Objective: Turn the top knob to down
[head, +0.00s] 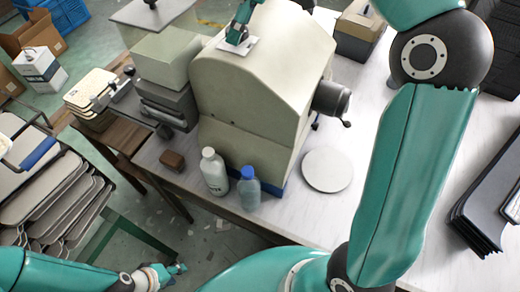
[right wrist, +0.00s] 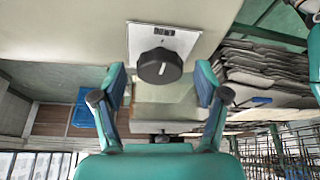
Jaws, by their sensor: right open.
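The top knob (right wrist: 160,66) is black and round, on a white plate (right wrist: 170,40) with a small dark label. A small pale mark shows on its face; I cannot tell which setting it is at. In the head view the white plate (head: 250,43) is on the upper part of a beige machine (head: 262,85), and the knob is hidden. My right gripper (right wrist: 160,76) is open, its fingers on either side of the knob in the picture, with no clear contact. It also shows in the head view (head: 238,36). My left gripper (head: 172,272) is low at the left, away from the machine.
A white bottle (head: 214,172) and a blue bottle (head: 249,187) stand before the machine. A dark cylinder with a handle (head: 332,97) juts from its right side. A round pale disc (head: 327,169) lies on the table. Stacked trays (head: 60,205) are at the left.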

